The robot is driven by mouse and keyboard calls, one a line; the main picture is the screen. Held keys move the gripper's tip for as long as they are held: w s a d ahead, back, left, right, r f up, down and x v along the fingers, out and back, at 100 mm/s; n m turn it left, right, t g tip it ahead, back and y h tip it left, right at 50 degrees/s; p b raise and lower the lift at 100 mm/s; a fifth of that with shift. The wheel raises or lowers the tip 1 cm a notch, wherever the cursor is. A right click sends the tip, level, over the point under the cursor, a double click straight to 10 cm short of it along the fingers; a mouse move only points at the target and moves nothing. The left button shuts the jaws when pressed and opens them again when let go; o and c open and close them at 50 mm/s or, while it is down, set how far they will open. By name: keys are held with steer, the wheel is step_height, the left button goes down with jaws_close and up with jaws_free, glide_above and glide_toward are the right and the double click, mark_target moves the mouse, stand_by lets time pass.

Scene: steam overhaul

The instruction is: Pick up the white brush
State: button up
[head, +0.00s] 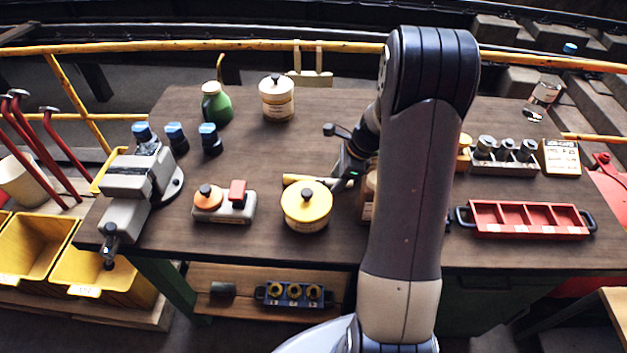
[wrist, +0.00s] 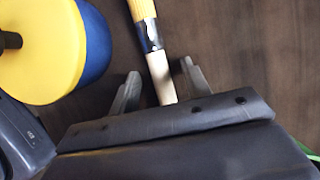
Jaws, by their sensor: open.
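The brush lies on the brown table. In the wrist view it has a yellow handle, a shiny dark ferrule and a pale white end (wrist: 161,78). In the head view only its pale yellow handle (head: 291,179) shows, behind a yellow-lidded pot; the rest is hidden by the pot and my gripper. My gripper (wrist: 160,70) is open, with one finger on each side of the brush's pale end and a gap to each. In the head view my gripper (head: 338,183) reaches down to the table just right of the brush handle.
The yellow-lidded pot (head: 306,204) stands close in front of the brush; its lid (wrist: 40,45) fills the wrist view's upper left. A grey block with orange and red parts (head: 238,209) is farther left. A red tray (head: 527,234) lies right.

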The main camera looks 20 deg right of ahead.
steer(key=shift+c, duration=0.6)
jaws_close()
